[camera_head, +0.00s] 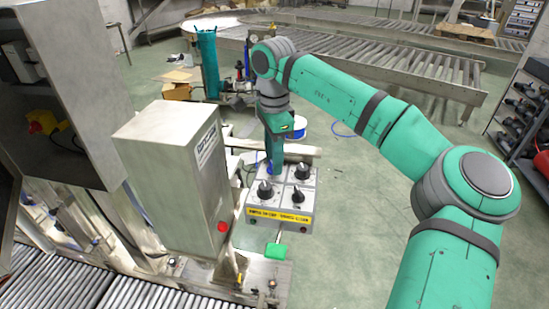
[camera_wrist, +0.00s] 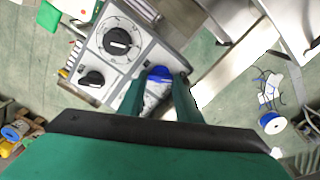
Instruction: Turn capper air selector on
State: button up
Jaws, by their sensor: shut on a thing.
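A grey control box (camera_head: 312,212) with a yellow label strip on its front carries black rotary knobs on white dials. In the wrist view a large black knob (camera_wrist: 117,41) and a smaller black knob (camera_wrist: 92,78) lie left of my fingers. My gripper (camera_head: 269,166) points down at the box's back left corner. It is shut on a blue knob (camera_wrist: 160,73), which shows between the two fingertips in the wrist view. The blue knob's pointer and any lettering on its dial are too hidden to read. I cannot tell which knob is labelled capper air.
A tall steel cabinet (camera_head: 170,165) with a red button (camera_head: 222,226) stands close left of the box. A green handle (camera_head: 276,250) sticks out in front. Roller conveyors run front left and behind.

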jog(key=shift+r, duration=0.1)
jog(key=o, duration=0.8)
jog(key=shift+c, duration=0.2)
notch_tip(320, 180, up, 11)
jog(key=shift+d, duration=0.1)
